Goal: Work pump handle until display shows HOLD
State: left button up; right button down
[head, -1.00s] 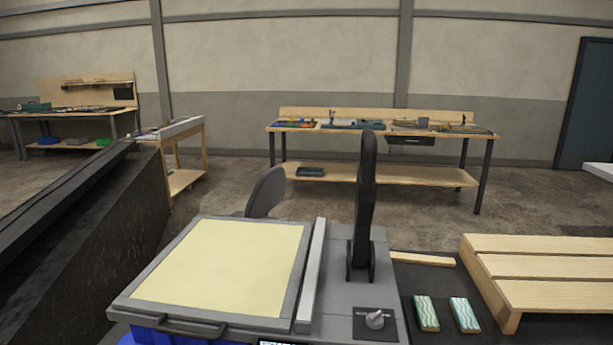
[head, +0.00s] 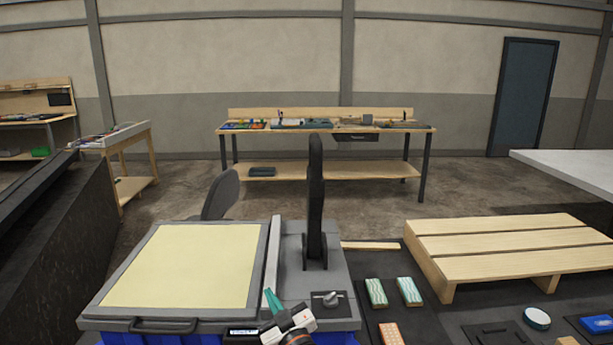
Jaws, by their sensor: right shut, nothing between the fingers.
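The black pump handle (head: 315,190) stands upright on the grey console (head: 290,262), behind a small knob (head: 331,298). The small display (head: 242,332) is on the console's front edge; part of it shows left of my right gripper, and its text is too small to read. My right gripper (head: 271,300), with teal fingers, is shut and empty. In the picture it is in front of the console, below and left of the handle, and apart from the handle. My left gripper is not in view.
A pale yellow panel (head: 185,265) in a grey frame fills the console's left side. Right of the console are patterned blocks (head: 376,293), a wooden pallet (head: 510,248) and a round white-topped item (head: 537,318) on a dark surface. A workbench (head: 320,128) stands behind.

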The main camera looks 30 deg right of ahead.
jog(key=d+r+m+h, duration=1)
jog(key=r+h, duration=0.5)
jog(key=h, duration=0.1)
jog(key=shift+w+d+r+m+h, duration=0.15)
jog(key=shift+w+r+m+h, duration=0.2)
jog(key=shift+w+m, duration=0.1)
